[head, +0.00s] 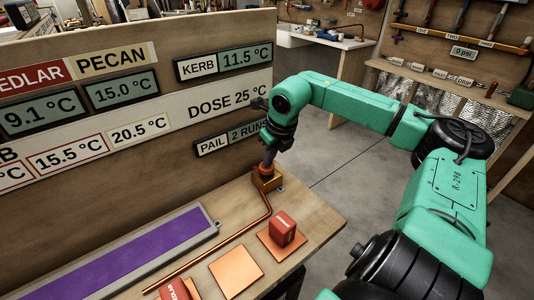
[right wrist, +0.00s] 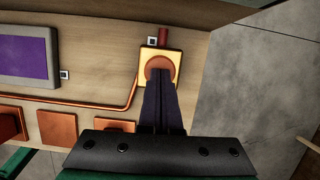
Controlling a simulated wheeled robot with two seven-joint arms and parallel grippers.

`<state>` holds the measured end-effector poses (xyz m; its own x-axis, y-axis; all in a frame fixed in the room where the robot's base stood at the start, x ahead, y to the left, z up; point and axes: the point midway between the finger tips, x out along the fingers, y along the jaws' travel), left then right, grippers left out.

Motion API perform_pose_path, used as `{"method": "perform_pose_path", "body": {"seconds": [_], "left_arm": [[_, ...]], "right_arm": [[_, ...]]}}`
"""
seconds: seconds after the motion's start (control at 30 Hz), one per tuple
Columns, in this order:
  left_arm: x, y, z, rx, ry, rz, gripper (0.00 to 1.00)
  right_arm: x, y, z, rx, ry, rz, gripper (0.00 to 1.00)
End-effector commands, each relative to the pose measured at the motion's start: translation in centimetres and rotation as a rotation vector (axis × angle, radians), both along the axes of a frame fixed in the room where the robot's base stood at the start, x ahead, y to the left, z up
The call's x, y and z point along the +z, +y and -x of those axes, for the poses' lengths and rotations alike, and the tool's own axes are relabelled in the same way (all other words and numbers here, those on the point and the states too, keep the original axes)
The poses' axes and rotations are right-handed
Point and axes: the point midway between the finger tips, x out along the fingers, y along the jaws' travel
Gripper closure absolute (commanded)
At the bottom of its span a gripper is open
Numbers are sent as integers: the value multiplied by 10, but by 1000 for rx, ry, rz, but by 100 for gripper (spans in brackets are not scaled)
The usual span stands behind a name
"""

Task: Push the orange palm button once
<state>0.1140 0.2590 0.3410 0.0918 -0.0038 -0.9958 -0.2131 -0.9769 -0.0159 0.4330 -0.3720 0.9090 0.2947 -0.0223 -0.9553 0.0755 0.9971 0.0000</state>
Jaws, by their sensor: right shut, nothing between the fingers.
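The orange palm button (right wrist: 158,62) sits on a small yellow-tan box at the back right of the workbench. In the head view this box (head: 267,181) shows right below my right gripper (head: 269,164), and the button is largely hidden there. My right gripper is shut and empty, pointing down. In the right wrist view its fingertips (right wrist: 159,76) overlap the orange button. I cannot tell whether they touch it or hover just above it. My left gripper is not in view.
A copper pipe (head: 225,235) runs from the box along the bench. A red block (head: 282,229) stands on a copper plate, beside an empty copper plate (head: 236,271). A purple panel (head: 140,255) lies left. An upright board (head: 120,165) with displays stands behind.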

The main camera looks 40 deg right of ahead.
Motion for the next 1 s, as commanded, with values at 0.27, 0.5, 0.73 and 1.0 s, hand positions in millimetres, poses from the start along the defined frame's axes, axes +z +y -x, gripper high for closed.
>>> {"method": "perform_pose_path", "body": {"seconds": [0.27,0.5,0.73,1.0], "left_arm": [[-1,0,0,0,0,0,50],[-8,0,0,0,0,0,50],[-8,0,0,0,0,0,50],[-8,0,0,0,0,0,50]], "right_arm": [[-1,0,0,0,0,0,100],[-9,0,0,0,1,0,100],[-9,0,0,0,1,0,100],[-9,0,0,0,1,0,100]]}}
